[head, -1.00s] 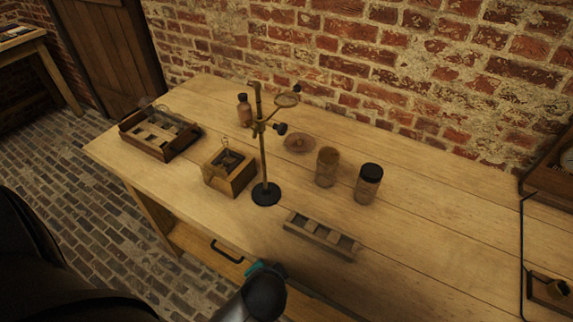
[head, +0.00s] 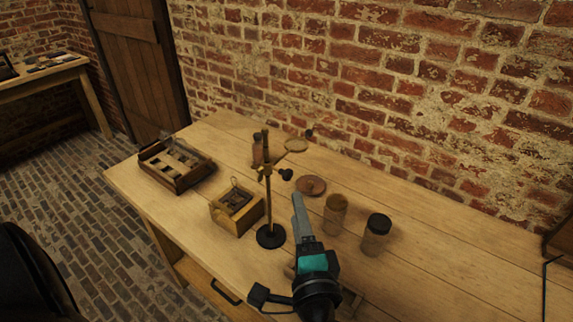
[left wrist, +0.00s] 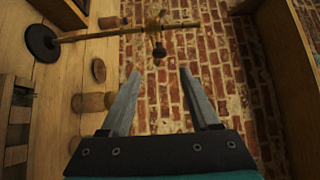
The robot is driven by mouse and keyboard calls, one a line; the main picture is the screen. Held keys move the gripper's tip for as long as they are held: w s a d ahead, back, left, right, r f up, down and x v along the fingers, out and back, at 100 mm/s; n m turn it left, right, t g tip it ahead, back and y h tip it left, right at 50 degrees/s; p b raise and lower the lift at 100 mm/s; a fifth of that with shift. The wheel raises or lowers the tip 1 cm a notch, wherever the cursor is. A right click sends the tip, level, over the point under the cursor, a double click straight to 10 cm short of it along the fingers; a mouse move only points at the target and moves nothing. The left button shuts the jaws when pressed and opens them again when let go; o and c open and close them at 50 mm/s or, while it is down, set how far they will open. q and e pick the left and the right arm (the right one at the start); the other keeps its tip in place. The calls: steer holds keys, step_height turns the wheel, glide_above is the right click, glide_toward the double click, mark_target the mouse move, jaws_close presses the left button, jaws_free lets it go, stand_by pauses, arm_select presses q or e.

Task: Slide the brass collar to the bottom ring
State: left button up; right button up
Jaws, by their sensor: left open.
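The brass stand (head: 268,205) rises from a round black base (head: 271,237) on the table; it lies sideways in the left wrist view (left wrist: 95,35). The brass collar (head: 267,171) sits high on the rod, with a dark knob (head: 287,174) at its right and an arm carrying a round loop (head: 298,145). I cannot make out a bottom ring on the rod. My left gripper (head: 297,197) is just right of the rod and apart from it. In the left wrist view its fingers (left wrist: 160,74) are spread with nothing between them, below the knob (left wrist: 159,52). My right gripper is out of view.
A wooden box (head: 237,210) stands left of the base, and a tray (head: 176,166) farther left. A cork-coloured jar (head: 335,214), a black-lidded jar (head: 376,235) and a round disc (head: 310,186) stand to the right. A slotted block is mostly hidden under my arm. A brick wall (head: 430,100) stands behind.

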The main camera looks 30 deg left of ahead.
mark_target(276, 169)
arm_select(q)
steer(key=x, duration=1.4)
steer(key=shift+w+a, duration=0.2)
steer(key=shift+a, duration=0.1)
steer(key=shift+f, duration=0.1)
jaws_close()
stand_by(0.6)
